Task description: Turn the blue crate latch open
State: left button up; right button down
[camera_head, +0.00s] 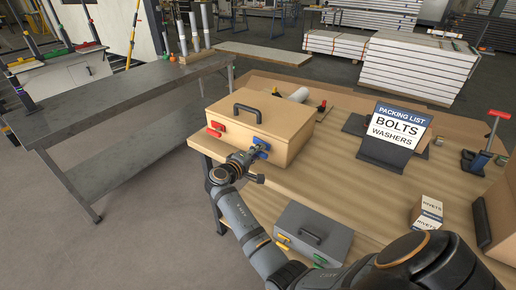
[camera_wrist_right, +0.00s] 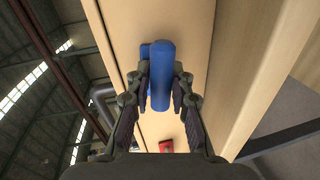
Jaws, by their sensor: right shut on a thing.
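The tan crate (camera_head: 259,126) stands on the wooden table, with a black handle on its lid. Its front face carries a red latch (camera_head: 215,128) on the left and the blue latch (camera_head: 262,144) on the right. My right gripper (camera_head: 250,155) is at the front face, shut on the blue latch. In the right wrist view the blue latch (camera_wrist_right: 161,75) stands between the two fingers of the gripper (camera_wrist_right: 160,98), its long side running along the view's height. The red latch (camera_wrist_right: 166,146) shows below it. My left gripper is not in view.
A grey box (camera_head: 313,235) with yellow and green latches sits nearer on the table. A packing list sign (camera_head: 397,130), a rivets box (camera_head: 426,212) and a red-topped clamp (camera_head: 484,150) stand to the right. A grey metal bench (camera_head: 120,100) is at left.

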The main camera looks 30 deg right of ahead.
jog(key=shift+f+n+p, duration=0.1)
jog(key=shift+n+p, duration=0.2)
jog(key=shift+n, duration=0.2)
jog(key=shift+f+g, duration=0.15)
jog(key=shift+g, duration=0.15)
jog(key=c, duration=1.2)
grip_release()
